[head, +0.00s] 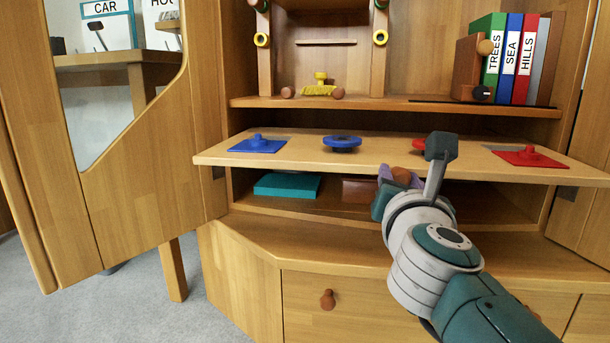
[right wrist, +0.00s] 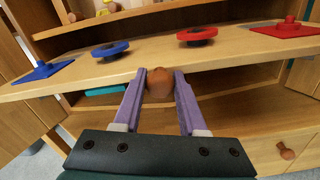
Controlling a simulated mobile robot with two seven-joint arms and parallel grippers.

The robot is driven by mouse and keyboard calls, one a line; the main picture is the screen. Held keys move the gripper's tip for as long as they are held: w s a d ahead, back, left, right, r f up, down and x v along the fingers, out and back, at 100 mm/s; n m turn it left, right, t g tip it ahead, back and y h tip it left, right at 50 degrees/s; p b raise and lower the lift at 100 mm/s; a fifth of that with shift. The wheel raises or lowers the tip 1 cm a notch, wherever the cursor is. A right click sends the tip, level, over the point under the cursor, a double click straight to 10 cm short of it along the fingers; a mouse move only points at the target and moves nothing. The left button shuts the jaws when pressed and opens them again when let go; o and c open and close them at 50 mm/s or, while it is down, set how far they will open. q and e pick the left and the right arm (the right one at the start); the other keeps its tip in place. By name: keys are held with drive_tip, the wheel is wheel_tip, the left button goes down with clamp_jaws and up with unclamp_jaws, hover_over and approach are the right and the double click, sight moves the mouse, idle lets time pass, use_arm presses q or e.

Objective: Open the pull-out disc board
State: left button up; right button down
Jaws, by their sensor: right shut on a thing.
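The disc board (head: 300,162) is a light wooden shelf that juts out from the cabinet. It carries a blue square plate with a knob (head: 257,146), a blue disc (head: 342,143), a red disc (right wrist: 197,36) and a red square plate with a knob (head: 530,157). My arm partly hides the red disc in the head view. A round brown knob (right wrist: 160,83) sits on the board's front edge. My right gripper (head: 395,179) has its purple fingers on either side of this knob and is shut on it. My left gripper is in neither view.
Below the board is an open compartment with a teal box (head: 287,184) and a brown box (head: 360,190). A drawer with a wooden knob (head: 327,300) is beneath. Labelled books (head: 510,60) stand on the shelf above. A wooden door (head: 150,180) stands open at left.

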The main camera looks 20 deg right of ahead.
drive_tip(key=shift+c, duration=2.3)
unclamp_jaws()
drive_tip(key=p+v, duration=0.2)
drive_tip(key=v, duration=0.7)
drive_tip(key=shift+s, duration=0.4)
drive_tip(key=shift+a, duration=0.15)
